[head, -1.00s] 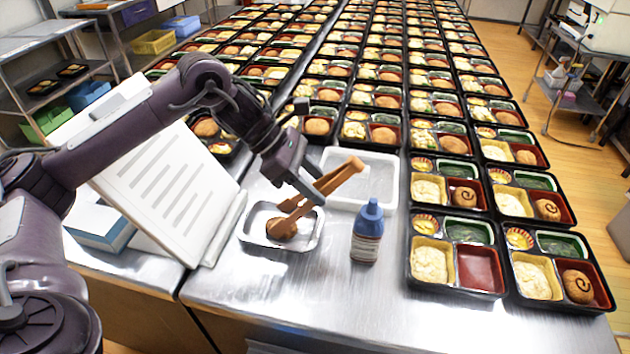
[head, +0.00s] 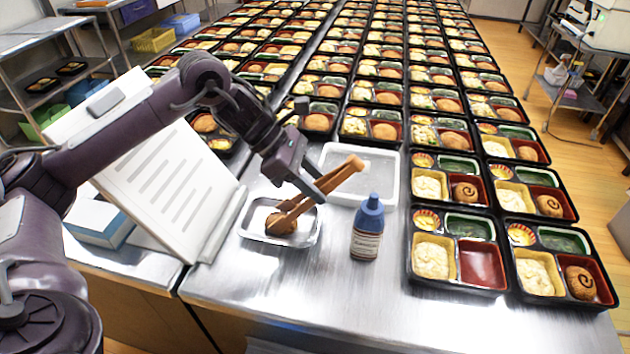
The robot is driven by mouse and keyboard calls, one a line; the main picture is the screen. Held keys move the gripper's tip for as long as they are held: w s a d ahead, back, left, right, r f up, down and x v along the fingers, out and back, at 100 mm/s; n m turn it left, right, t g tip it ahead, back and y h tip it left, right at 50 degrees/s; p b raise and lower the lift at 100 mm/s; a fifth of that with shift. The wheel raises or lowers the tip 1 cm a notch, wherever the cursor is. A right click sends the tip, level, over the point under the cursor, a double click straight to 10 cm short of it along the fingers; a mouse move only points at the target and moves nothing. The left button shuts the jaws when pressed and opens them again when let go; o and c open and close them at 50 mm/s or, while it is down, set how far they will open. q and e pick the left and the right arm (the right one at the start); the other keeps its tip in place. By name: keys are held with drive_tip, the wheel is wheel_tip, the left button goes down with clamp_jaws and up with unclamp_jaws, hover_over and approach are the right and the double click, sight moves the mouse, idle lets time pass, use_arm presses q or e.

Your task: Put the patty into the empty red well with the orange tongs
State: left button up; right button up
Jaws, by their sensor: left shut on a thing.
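The brown patty (head: 281,224) lies in a small metal tray (head: 262,239) at the front middle of the table. My left gripper (head: 312,190) is shut on the orange tongs (head: 343,173), which slant down to the left. The tips of the tongs are at the patty; I cannot tell whether they grip it. The empty red well (head: 482,264) is in the front bento tray (head: 455,285), to the right of the metal tray. My right gripper is not in view.
A blue-capped bottle (head: 368,228) stands between the metal tray and the bento tray. A white tray (head: 390,190) lies behind it. A white board (head: 165,190) leans at the left. Rows of filled bento trays cover the back and right.

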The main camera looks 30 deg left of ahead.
use_arm(q)
wheel_tip(320, 180, up, 10)
drive_tip(key=p, duration=0.7)
drive_tip(key=shift+r, duration=0.1)
wheel_tip(320, 180, up, 12)
drive_tip(key=p, duration=0.9)
